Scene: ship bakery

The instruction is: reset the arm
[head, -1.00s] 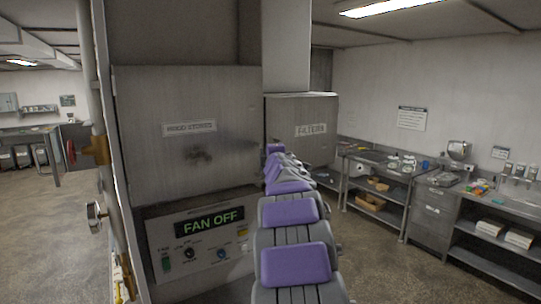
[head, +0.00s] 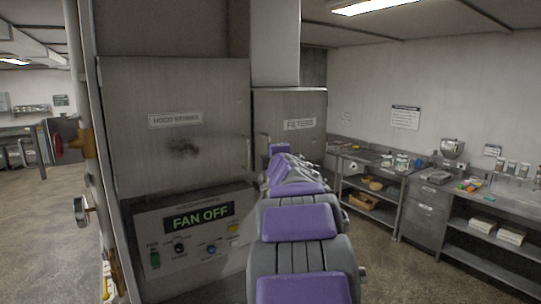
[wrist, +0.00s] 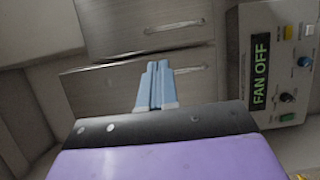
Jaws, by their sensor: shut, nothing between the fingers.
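My gripper (wrist: 156,86) shows in the wrist view as two blue fingers lying side by side, shut, with nothing between them. It points toward grey cabinet doors or drawers with bar handles, and I cannot tell how far off they are. In the head view my purple and grey arm stretches forward from the bottom middle, and the fingers cannot be made out there.
A "FAN OFF" panel (head: 195,235) with knobs sits left of my arm, below a "HOOD STORES" door (head: 150,90). A "FILTERS" cabinet (head: 300,105) stands behind the arm. Steel counters (head: 425,195) line the right wall. Floor (head: 375,275) is clear between.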

